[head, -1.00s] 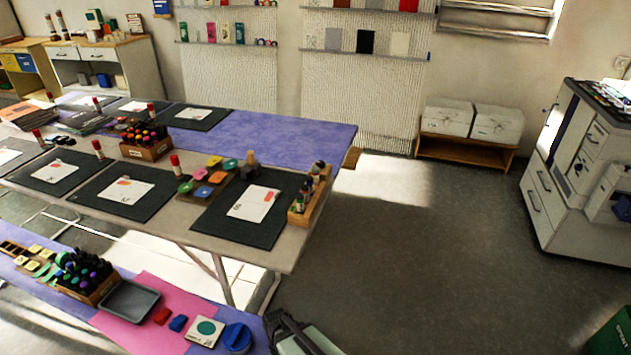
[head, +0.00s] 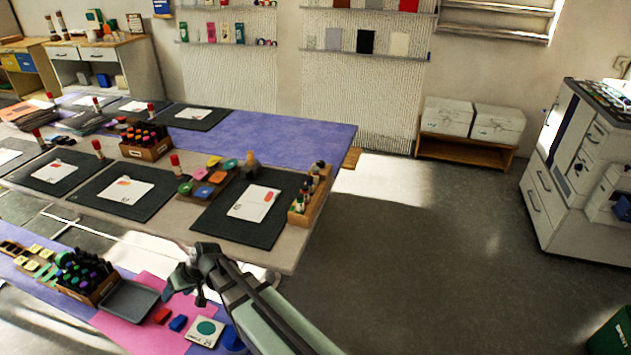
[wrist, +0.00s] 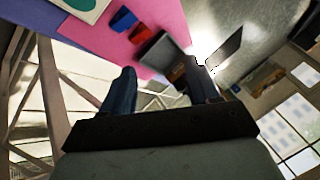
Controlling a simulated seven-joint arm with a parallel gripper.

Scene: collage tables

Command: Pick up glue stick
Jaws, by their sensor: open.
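Several red-capped sticks that look like glue sticks stand on the grey table. The nearest glue stick (head: 175,163) stands upright at the back edge of a black mat, left of the coloured pads. Another red-capped stick (head: 98,150) stands farther left, and one more (head: 37,136) beyond it. My gripper (head: 178,275) is over the front purple table, in front of the grey table and well apart from these sticks. In the wrist view my gripper (wrist: 160,80) shows two spread fingers with nothing held between them. No glue stick can be made out there.
Below my gripper lie a pink sheet (head: 115,328), a dark tray (head: 130,300), a red block (head: 162,316) and a blue block (head: 179,323). A crate of dark bottles (head: 85,280) stands left. A wooden bottle rack (head: 308,204) stands at the grey table's right end.

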